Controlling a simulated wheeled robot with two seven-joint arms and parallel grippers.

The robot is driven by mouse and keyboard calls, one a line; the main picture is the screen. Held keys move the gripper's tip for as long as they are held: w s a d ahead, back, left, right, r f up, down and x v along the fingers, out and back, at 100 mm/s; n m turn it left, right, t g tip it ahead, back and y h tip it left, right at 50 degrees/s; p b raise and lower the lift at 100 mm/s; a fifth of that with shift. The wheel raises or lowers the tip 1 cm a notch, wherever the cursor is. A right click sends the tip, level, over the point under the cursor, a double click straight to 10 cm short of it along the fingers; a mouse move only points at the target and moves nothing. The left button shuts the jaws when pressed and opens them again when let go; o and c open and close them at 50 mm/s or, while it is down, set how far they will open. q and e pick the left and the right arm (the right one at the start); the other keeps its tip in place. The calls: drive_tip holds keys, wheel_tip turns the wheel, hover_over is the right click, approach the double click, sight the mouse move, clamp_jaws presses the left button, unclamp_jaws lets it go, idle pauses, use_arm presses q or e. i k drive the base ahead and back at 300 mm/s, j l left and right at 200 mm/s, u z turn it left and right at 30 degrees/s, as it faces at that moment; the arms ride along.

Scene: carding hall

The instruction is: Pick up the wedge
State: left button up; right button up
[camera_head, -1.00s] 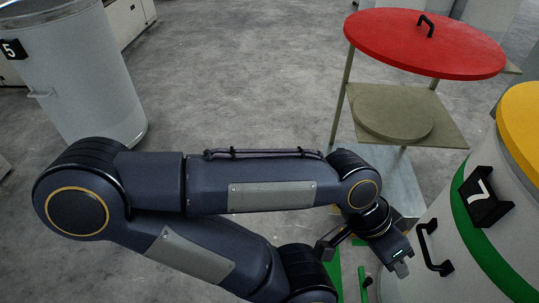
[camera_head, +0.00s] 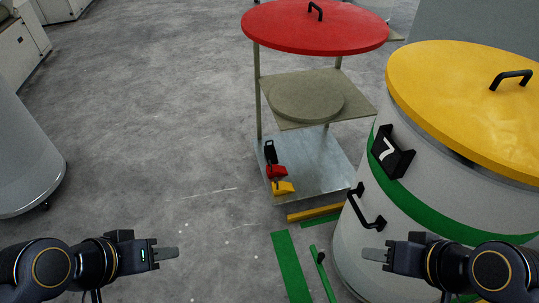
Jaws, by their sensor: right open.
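Small wedge-shaped pieces lie in a row on the bottom metal shelf of the stand: a black one (camera_head: 270,151), a red one (camera_head: 277,171) and a yellow one (camera_head: 284,188). I cannot tell which is the task's wedge. My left gripper (camera_head: 172,254) is at the lower left, pointing right, with nothing visible in it; its jaws are seen edge-on. My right gripper (camera_head: 368,254) is at the lower right, pointing left, in front of the big can; it is open and empty. Both are apart from the wedges.
The stand has a red round lid (camera_head: 315,27) on top and a grey disc (camera_head: 306,100) on its middle shelf. A grey can (camera_head: 350,235) with yellow lid (camera_head: 465,90), number 7 and black handle stands right. Green strips (camera_head: 291,265) and a yellow bar (camera_head: 315,212) lie on the floor.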

sight(271, 153)
drive_tip(key=u, duration=4.8)
drive_tip(key=z, duration=4.8)
drive_tip(key=i+j+z, duration=0.25)
drive_tip(key=i+j, duration=0.5)
drive_tip(key=i+j+z, duration=0.2)
drive_tip(key=i+j, duration=0.55)
drive_tip(key=j, duration=0.2)
